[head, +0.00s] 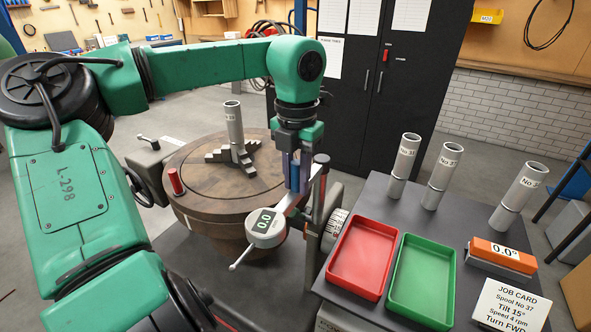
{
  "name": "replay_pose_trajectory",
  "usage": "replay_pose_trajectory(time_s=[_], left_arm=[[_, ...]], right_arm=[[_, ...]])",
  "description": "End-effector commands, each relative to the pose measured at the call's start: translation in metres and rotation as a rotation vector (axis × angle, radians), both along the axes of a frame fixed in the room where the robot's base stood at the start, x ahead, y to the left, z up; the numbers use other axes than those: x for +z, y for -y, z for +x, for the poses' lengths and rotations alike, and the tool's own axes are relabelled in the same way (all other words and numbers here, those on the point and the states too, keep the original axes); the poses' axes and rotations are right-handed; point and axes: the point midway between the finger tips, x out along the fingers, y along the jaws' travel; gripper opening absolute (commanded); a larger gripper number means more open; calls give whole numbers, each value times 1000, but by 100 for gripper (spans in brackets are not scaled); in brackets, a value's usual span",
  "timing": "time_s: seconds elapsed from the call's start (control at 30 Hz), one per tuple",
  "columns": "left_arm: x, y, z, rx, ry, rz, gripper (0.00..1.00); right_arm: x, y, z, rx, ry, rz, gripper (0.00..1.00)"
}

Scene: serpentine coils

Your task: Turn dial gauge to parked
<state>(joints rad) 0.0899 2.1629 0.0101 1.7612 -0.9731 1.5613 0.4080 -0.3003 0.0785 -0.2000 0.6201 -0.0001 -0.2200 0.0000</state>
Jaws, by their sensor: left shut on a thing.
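The dial gauge (265,227) is a round grey gauge with a dark display reading 0.0. It sits at the front right rim of the round brown turntable (215,200), with a thin probe pointing down and left. A slanted bar runs from it up toward an upright post (320,190) at the right. My left gripper (297,188) comes down from above and is shut at this bar, between gauge and post; its fingers partly hide the bar. Whether the probe touches anything is unclear. My right gripper is out of view.
A grey tube (233,125) stands in a stepped chuck on the turntable, near a red-topped peg (176,181). On the right bench are a red tray (362,258), a green tray (422,280), several numbered tubes, an orange readout (502,253) and a job card (511,306).

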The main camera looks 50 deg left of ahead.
Motion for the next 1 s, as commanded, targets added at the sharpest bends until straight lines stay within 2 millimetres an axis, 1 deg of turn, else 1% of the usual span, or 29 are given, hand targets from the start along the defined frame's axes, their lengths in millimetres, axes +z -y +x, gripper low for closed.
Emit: replay_pose_trajectory(time_s=[0.13, 0.17, 0.2, 0.23, 0.53, 0.67, 0.77, 1.0], left_arm=[[0, 2, 0, -6, 2, -5, 0], [0, 2, 0, -6, 2, -5, 32], [0, 2, 0, -6, 2, -5, 47], [0, 2, 0, -5, 2, -5, 57], [0, 1, 0, -3, 0, -3, 57], [8, 0, 0, -1, 1, -1, 57], [24, 0, 1, 0, 2, 0, 57], [81, 1, 1, 0, 3, 2, 57]], right_arm=[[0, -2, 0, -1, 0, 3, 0], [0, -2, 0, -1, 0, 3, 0], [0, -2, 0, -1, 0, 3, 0], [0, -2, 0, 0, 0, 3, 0], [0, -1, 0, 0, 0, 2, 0], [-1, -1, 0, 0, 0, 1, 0], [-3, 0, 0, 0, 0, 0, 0], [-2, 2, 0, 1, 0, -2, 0]])
